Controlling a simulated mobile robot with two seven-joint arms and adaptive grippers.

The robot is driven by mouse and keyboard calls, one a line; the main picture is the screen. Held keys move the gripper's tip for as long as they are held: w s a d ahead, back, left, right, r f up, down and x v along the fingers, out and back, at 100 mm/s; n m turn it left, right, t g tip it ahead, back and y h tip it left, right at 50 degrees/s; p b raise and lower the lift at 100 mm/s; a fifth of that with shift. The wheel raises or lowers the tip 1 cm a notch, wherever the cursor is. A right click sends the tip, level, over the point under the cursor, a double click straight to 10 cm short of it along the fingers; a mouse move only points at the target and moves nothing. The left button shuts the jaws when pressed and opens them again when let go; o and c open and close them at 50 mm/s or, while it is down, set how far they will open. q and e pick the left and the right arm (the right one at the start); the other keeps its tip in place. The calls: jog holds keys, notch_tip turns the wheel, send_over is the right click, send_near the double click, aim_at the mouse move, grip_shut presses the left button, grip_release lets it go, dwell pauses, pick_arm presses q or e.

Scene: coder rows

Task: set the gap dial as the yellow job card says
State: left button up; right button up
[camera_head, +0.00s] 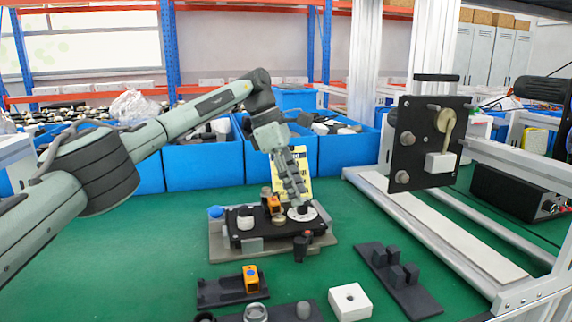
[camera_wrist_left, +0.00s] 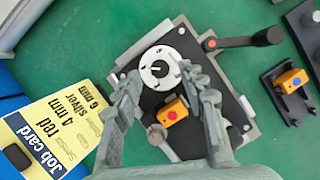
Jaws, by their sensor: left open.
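The gap dial (camera_wrist_left: 158,68) is a white disc with dark marks on the black fixture; it also shows in the head view (camera_head: 302,214). Its setting is too small to read. The yellow job card (camera_wrist_left: 45,125) reads "red 4 mm" and "silver 6 mm"; it stands behind the fixture in the head view (camera_head: 301,165). My left gripper (camera_wrist_left: 160,80) is open, its fingers on either side of the dial in the picture; contact is unclear. In the head view the left gripper (camera_head: 295,192) points down over the dial. An orange block with a red dot (camera_wrist_left: 171,111) sits on the fixture.
An orange block with a blue dot (camera_head: 251,278) sits on a black holder in front. A white block (camera_head: 349,301) and a black rack (camera_head: 398,278) lie front right. Blue bins (camera_head: 203,162) line the back.

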pick_arm(q)
jog(key=v, duration=0.9)
jog(key=shift+r, duration=0.25)
